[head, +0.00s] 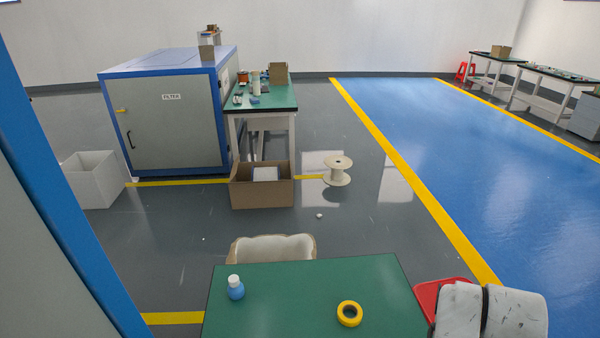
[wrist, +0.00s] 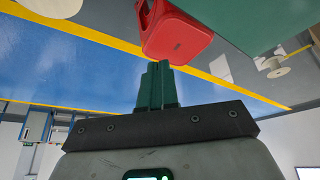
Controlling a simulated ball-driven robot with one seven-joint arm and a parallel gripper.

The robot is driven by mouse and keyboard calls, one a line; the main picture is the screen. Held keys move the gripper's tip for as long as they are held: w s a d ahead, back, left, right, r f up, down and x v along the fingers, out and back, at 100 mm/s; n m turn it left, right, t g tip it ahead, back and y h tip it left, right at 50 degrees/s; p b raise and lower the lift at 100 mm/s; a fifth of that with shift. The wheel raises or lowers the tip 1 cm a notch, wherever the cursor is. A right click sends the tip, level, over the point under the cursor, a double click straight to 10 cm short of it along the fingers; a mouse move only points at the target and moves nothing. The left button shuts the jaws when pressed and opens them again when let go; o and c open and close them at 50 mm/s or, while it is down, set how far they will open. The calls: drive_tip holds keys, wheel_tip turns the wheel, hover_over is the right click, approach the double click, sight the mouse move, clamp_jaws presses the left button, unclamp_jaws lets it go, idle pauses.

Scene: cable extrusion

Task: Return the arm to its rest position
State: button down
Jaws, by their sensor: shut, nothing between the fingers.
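My arm (head: 515,312) shows at the bottom right of the head view, as pale grey links folded beside the green table. My gripper (wrist: 158,66) shows in the wrist view with its two green fingers together and nothing between them. It is hidden in the head view. The wrist picture is upside down. The fingertips appear just below a red stool (wrist: 176,37) in that picture; I cannot tell whether they touch it, but no contact is clear.
The green table (head: 290,290) stands in front, with a blue bottle (head: 236,288) and a yellow tape roll (head: 349,314) on it. The red stool also shows in the head view (head: 428,296). A cardboard box (head: 262,194) and a cable spool (head: 338,172) stand on the floor beyond.

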drive_tip(key=s+f+n, duration=0.5)
drive_tip(key=s+n, duration=0.1)
drive_tip(key=s, duration=0.5)
drive_tip(key=s+a+f+n+g+y+b, duration=0.1)
drive_tip(key=s+a+f+n+g+y, duration=0.1)
drive_tip(key=s+a+f, duration=0.4)
drive_tip(key=s+a+y, duration=0.1)
drive_tip(key=s+a, duration=0.3)
drive_tip(key=a, duration=0.1)
drive_tip(key=shift+s+n+y, duration=0.4)
drive_tip(key=shift+d, duration=0.1)
